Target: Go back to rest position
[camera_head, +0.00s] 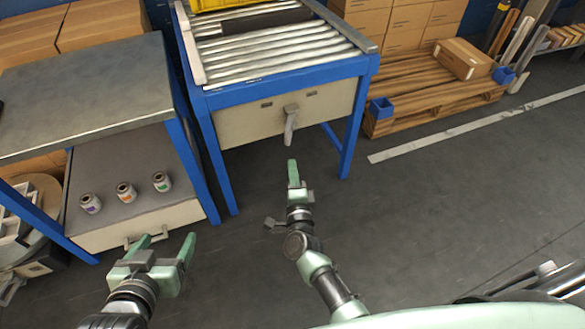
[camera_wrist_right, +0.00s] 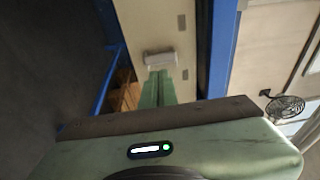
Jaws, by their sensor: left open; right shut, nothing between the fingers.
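My left gripper (camera_head: 163,252) is open and empty in the head view, in front of the low drawer unit at the left. My right gripper (camera_head: 293,172) is shut and empty, held over the floor below the handle (camera_head: 290,118) of the roller table's front panel. In the right wrist view its green fingers (camera_wrist_right: 157,88) are together and point toward a pale panel with a light handle (camera_wrist_right: 161,58). I cannot tell from this view how close the fingertips are to the handle.
A blue-framed roller table (camera_head: 277,92) stands ahead. A pallet (camera_head: 430,95) with a box (camera_head: 463,59) is at back right. The floor (camera_head: 450,190) at right is clear.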

